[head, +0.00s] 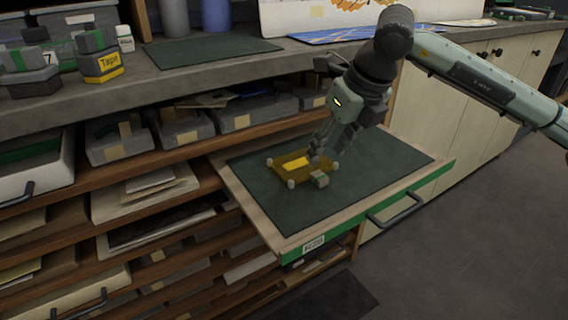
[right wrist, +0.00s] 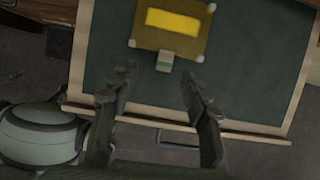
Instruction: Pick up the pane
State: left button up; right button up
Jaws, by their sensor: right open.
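The pane (head: 291,166) is a small amber-yellow sheet with pale corner pieces and a brighter yellow patch in its middle. It lies flat on the dark green mat (head: 385,167) of the pulled-out drawer board. In the right wrist view the pane (right wrist: 171,27) is at the top, with the tab (right wrist: 165,60) pointing down between the fingers. My right gripper (right wrist: 155,84) is open and empty, with the pane beyond its fingertips. In the head view it (head: 318,150) hangs over the pane's right side and hides part of it. My left gripper is out of view.
The pulled-out board has a green front edge (head: 430,184) with a grey handle (head: 394,210). Shelves with grey boxes (head: 185,128) and papers stand left and behind. Above is a counter (head: 165,76) with blocks and a mat. Bare mat surrounds the pane.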

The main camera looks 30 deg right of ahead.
aim_at(321, 176)
jog(key=x, duration=0.4)
jog(key=s+d+x, duration=0.1)
jog(key=x, duration=0.1)
jog(key=shift+w+f, duration=0.15)
jog(key=shift+f, duration=0.35)
jog(key=shift+w+f, duration=0.25)
jog(key=shift+f, duration=0.25)
grip_shut()
